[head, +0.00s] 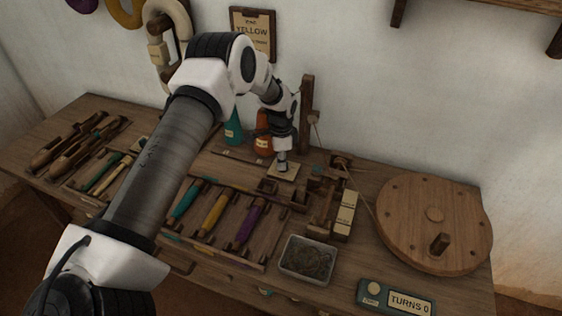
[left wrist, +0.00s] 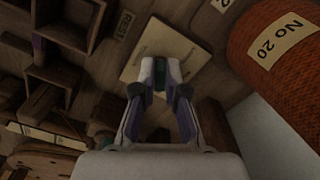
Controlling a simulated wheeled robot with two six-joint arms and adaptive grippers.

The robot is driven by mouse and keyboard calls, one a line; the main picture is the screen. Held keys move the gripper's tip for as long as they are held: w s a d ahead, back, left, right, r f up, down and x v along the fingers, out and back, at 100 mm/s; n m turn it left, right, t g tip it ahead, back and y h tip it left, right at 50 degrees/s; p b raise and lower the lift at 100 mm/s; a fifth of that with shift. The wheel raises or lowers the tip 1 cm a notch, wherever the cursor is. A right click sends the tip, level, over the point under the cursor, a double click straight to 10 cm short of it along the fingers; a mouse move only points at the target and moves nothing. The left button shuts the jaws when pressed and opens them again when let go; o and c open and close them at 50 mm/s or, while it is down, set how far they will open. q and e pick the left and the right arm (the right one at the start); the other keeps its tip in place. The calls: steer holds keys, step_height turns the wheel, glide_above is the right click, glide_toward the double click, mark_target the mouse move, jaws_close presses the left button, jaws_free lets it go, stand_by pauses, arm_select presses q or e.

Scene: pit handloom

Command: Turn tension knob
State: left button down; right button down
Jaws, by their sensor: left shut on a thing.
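My left gripper (head: 282,162) reaches down over a small cream plate (head: 284,174) near the back middle of the bench. In the left wrist view its fingertips (left wrist: 160,74) are closed on a small dark teal piece between them, mostly hidden by the fingers. The cream plate (left wrist: 168,52) lies under or just behind the tips there; I cannot tell if they touch it. I cannot tell whether the held piece is the tension knob; no other knob is clearly identifiable. My right gripper is not in view.
An orange cone (left wrist: 285,50) stands close beside the gripper. A wooden wheel (head: 410,212) with a peg handle (head: 439,243) is at right, behind a "TURNS 0" counter (head: 396,299). A metal tray (head: 308,260) and a rack of coloured bobbins (head: 214,214) are in front.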

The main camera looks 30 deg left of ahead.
arm_select(q)
steer(key=c, duration=1.2)
jaws_free()
steer(key=shift+f, duration=0.1)
step_height(320, 180, up, 12)
steer(key=shift+f, duration=0.1)
